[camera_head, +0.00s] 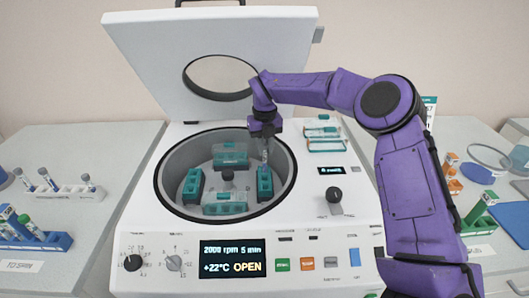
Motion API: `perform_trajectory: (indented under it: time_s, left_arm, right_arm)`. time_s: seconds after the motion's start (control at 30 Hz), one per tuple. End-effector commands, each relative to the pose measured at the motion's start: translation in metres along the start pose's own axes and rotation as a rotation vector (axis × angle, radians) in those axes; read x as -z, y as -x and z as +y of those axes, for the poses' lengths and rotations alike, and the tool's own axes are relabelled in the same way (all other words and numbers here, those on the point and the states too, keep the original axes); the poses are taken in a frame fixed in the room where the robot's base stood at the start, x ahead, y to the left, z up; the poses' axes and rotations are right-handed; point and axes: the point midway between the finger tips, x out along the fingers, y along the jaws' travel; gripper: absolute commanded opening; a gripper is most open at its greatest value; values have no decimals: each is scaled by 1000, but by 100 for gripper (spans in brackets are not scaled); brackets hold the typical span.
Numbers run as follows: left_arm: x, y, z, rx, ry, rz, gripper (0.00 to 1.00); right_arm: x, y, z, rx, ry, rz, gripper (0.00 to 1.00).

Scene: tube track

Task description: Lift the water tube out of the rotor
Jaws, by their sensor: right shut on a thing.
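The rotor (228,178) sits in the open centrifuge bowl, with teal buckets around its hub. My right gripper (265,150) points down over the right-hand bucket (264,187). It is shut on a slim pale thing at that bucket's top, which looks like a tube; its label and contents are too small to read. I cannot tell how far the tube stands in the bucket. My left gripper is out of view.
The centrifuge lid (215,75) stands raised behind the bowl, close to my right arm. The display (232,259) reads OPEN. A white rack (72,192) and a blue rack (40,240) with tubes stand at the left.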

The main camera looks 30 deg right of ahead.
Motion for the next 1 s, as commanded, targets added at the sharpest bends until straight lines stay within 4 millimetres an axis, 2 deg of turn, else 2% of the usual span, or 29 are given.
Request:
perform_trajectory:
  time_s: [0.17,0.63,1.0]
  left_arm:
    - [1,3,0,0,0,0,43]
    - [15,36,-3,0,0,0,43]
    - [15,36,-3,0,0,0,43]
  right_arm:
    - [0,3,0,0,0,0,4]
    - [0,47,0,-1,0,0,4]
    - [0,47,0,0,0,0,4]
